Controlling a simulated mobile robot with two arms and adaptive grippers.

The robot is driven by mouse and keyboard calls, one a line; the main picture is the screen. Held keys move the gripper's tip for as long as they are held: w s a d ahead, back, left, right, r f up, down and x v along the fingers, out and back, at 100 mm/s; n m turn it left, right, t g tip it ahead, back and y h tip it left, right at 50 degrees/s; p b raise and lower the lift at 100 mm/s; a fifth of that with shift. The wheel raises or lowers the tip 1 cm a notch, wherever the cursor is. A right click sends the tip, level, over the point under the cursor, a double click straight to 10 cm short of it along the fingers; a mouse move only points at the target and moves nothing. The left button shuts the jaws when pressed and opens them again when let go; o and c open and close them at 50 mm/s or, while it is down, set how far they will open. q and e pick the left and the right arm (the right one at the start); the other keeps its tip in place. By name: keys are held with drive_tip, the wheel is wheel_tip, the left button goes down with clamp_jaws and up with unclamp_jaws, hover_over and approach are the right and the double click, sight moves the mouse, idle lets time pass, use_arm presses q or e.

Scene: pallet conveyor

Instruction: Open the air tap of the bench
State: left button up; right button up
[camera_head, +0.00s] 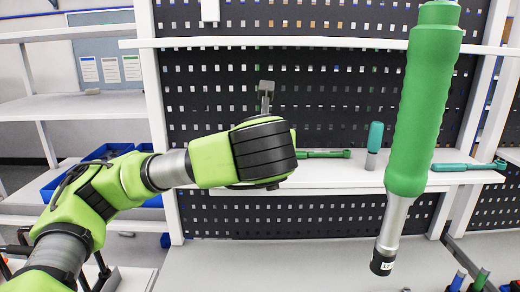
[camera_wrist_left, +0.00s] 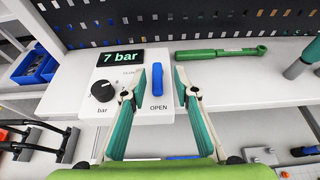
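The air tap is a blue lever (camera_wrist_left: 157,79) on a white panel (camera_wrist_left: 86,108) in the left wrist view. It points up and down in that picture, with the word OPEN below it. My left gripper (camera_wrist_left: 160,70) is open, its two green fingers on either side of the lever with a gap between them. Whether the left finger touches the lever I cannot tell. Another small label is partly hidden by the left finger. In the head view my left wrist (camera_head: 262,152) hides the panel and tap. My right gripper is not in view.
A black knob (camera_wrist_left: 103,91) marked bar and a display (camera_wrist_left: 121,57) reading 7 bar share the panel. A green tool (camera_wrist_left: 220,53) lies behind on the shelf. A large green-handled tool (camera_head: 425,110) hangs at the right. Blue bins (camera_head: 105,153) stand at the left.

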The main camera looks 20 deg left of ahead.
use_arm(q)
drive_tip(key=shift+s+r, duration=0.15)
drive_tip(key=shift+s, duration=0.25)
drive_tip(key=v, duration=0.9)
